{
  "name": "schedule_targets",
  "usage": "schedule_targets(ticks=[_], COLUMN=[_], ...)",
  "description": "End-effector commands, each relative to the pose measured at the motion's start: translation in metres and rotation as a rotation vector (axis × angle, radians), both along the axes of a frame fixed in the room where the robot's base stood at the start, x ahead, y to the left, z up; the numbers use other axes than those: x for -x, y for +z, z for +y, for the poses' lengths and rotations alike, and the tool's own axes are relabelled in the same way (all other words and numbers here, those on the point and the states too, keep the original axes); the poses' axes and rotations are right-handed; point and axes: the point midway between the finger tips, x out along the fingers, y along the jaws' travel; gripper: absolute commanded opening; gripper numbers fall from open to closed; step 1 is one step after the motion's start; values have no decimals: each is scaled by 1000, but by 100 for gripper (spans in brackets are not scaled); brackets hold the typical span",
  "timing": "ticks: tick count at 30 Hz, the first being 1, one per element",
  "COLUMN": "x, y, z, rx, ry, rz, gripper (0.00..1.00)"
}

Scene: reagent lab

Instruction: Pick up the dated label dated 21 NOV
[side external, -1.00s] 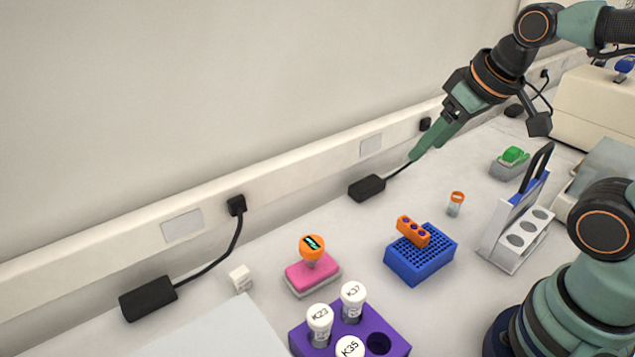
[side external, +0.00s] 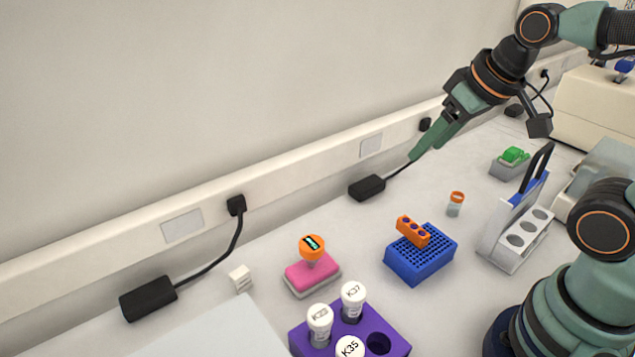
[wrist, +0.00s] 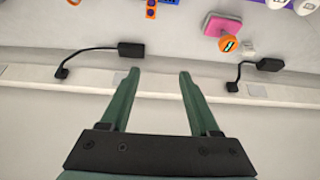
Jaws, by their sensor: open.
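My gripper (side external: 416,154) is raised at the back right in the side view, near the wall trunking. In the wrist view, my gripper (wrist: 160,72) has its two green fingers wide apart with nothing between them. I cannot read a date of 21 NOV on anything. A small white block (side external: 240,278), left of the pink block, may be the dated label, but its marking is too small to read. It also shows in the wrist view (wrist: 249,48), to the right of the fingers and well apart from them.
A pink block with an orange-capped piece (side external: 311,270) stands beside a purple rack (side external: 397,345) of white-capped vials. A blue rack (side external: 420,262) bears an orange strip. A white stand (side external: 500,250) is at right. Black adapters (side external: 148,298) with cables lie along the wall.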

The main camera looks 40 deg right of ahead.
Motion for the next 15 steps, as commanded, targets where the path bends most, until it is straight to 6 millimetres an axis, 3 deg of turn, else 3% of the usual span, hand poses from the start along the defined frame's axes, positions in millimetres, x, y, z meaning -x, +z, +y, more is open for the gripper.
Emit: schedule_targets(ticks=[8, 15], x=[-5, -44], y=[3, 17], z=[4, 39], rx=[-19, -151], ry=[-21, -214], rz=[12, 105], gripper=[62, 62])
